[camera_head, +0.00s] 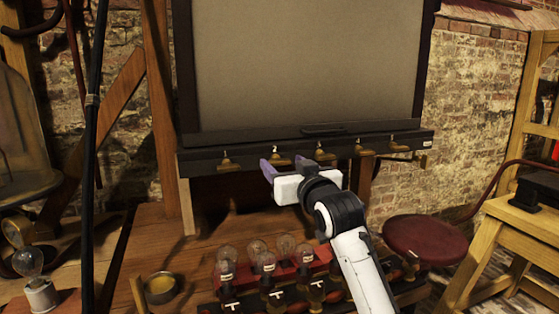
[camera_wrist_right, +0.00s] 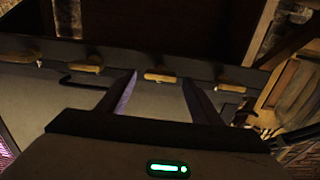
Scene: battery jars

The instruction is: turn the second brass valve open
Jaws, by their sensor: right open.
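A row of brass valves sits on the dark rail (camera_head: 200,163) under the large grey board. The second brass valve (camera_head: 279,158) has a small "2" above it. In the right wrist view the second valve (camera_wrist_right: 164,76) lies lengthwise along the rail, between my fingertips in the picture. My right gripper (camera_head: 282,164) is open, its two purple fingers pointing at the rail on either side of this valve. It also shows in the right wrist view (camera_wrist_right: 160,80). I cannot tell whether the fingers touch the valve. My left gripper is not in view.
The first valve (camera_head: 226,161) and third valve (camera_head: 322,154) flank the second. Below stand several glass bulbs (camera_head: 257,250) and a brass dish (camera_head: 160,287). A red stool (camera_head: 425,238) and a wooden table (camera_head: 525,222) are at right.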

